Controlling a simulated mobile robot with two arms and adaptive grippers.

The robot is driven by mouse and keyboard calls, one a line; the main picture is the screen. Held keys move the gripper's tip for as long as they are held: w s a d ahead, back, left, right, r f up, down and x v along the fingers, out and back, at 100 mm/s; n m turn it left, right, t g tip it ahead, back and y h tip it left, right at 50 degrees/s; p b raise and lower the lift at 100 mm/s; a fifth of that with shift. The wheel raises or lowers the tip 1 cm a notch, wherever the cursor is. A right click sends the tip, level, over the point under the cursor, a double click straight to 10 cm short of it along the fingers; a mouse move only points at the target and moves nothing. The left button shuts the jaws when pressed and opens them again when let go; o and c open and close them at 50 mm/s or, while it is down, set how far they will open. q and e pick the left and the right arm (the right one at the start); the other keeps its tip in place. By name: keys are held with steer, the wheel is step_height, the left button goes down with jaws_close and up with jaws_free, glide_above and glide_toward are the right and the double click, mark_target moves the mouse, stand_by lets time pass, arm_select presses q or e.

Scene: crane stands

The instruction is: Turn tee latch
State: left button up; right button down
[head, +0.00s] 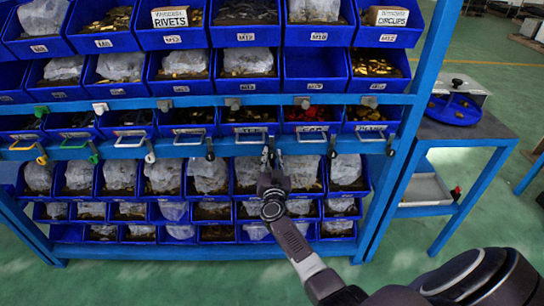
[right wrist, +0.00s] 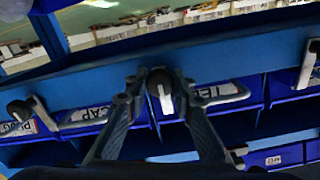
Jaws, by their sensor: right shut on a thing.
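The tee drawer (head: 249,129) is in the row under the blue rail. Its white label (right wrist: 215,92) reads TEE and appears upside down in the right wrist view. The tee latch (right wrist: 160,88) is a small dark knob with a pale lever, on the rail between the TEE and CAP labels. My right gripper (right wrist: 160,84) has its fingers on either side of this latch and is shut on it. In the head view my right gripper (head: 268,152) reaches the rail and largely hides the latch. My left gripper is not in view.
Similar latches hang on the rail at left (head: 210,150) and right (head: 332,148). The cap drawer (head: 310,128) is beside the tee drawer. Bins with bagged parts (head: 208,176) lie below. A blue side table (head: 465,130) stands at right, with open green floor in front.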

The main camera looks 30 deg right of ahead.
steer(key=shift+m, duration=0.4)
steer(key=m, duration=0.2)
steer(key=shift+f+m, duration=0.1)
steer(key=shift+m, duration=0.3)
steer(key=m, duration=0.4)
steer(key=shift+f+m+b, duration=0.1)
steer(key=shift+m+b, duration=0.2)
steer(key=shift+b, duration=0.05)
steer(key=m+b, duration=0.1)
steer(key=m, duration=0.4)
steer(key=shift+s+f, duration=0.1)
steer(key=shift+m+b, duration=0.75)
steer(key=shift+m, duration=1.45)
steer(key=c, duration=1.7)
jaws_free()
steer(key=shift+o, duration=0.4)
steer(key=shift+d, duration=0.1)
